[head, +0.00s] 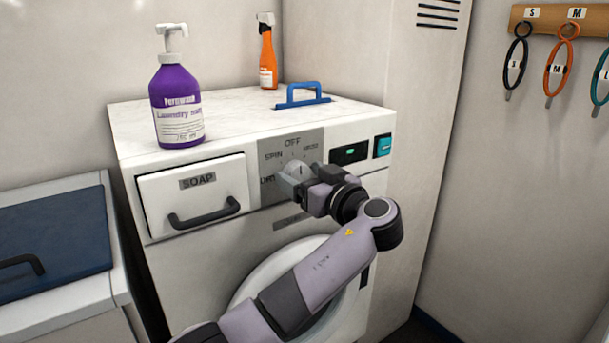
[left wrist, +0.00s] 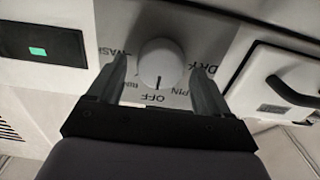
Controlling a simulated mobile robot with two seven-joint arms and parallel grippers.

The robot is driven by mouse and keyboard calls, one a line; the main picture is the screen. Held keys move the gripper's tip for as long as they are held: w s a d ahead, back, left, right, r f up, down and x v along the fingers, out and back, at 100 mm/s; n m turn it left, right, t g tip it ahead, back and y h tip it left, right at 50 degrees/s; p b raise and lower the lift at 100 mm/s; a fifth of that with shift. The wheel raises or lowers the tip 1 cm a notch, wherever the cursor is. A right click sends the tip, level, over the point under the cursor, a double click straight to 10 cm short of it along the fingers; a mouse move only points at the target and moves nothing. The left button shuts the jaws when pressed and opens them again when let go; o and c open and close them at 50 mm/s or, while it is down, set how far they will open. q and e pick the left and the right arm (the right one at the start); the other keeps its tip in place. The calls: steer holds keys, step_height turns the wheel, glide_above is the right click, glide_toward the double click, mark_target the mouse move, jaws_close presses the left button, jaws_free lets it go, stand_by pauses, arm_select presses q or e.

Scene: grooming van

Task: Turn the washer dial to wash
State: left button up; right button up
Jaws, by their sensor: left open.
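The washer (head: 350,124) has a white round dial (head: 292,166) on a grey panel (head: 312,140). In the left wrist view the dial (left wrist: 160,62) shows upside down, its dark mark pointing at OFF. WASH (left wrist: 121,58) is on the left of that view, DRY and SPIN on the right. My left gripper (head: 296,182) is at the dial in the head view, hiding part of it and the WASH label. In the left wrist view its open fingers (left wrist: 158,78) stand on either side of the dial, with small gaps showing. My right gripper is in neither view.
The soap drawer (head: 195,192) with its dark handle is left of the dial. A green-lit display (head: 349,154) and teal switch (head: 382,146) are right.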

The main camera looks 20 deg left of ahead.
arm_select(q)
steer(key=c, duration=1)
